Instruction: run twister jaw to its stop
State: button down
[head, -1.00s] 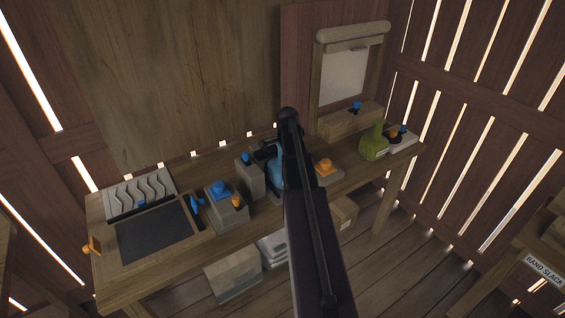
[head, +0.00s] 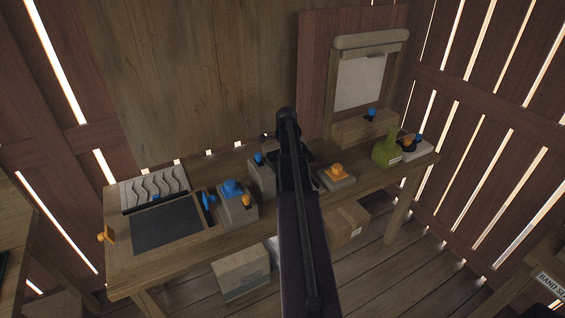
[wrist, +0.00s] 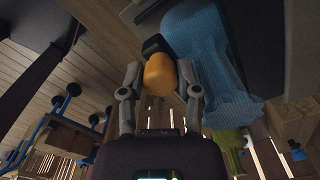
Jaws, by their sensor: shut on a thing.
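An orange knob (wrist: 159,76) on a dark mount sits between the fingers of my gripper (wrist: 160,82) in the wrist view. The fingers are closed around its sides. A large blue ribbed body (wrist: 207,48), which looks like the twister, stands right beside the knob and partly behind a finger. I cannot make out its jaw or how far it has run. In the head view my arm covers the gripper, the knob and most of the blue body.
The wooden bench (head: 160,262) carries a blue-topped block (head: 233,192), a grey block with an orange knob (head: 337,174) and a green bottle-shaped thing (head: 386,152). A framed panel (head: 360,82) stands at the back right. A box (head: 242,272) lies below the bench.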

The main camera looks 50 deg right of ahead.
dwell(0.4)
jog(key=shift+c, duration=1.7)
grip_release()
jog(key=shift+s+r, duration=0.1)
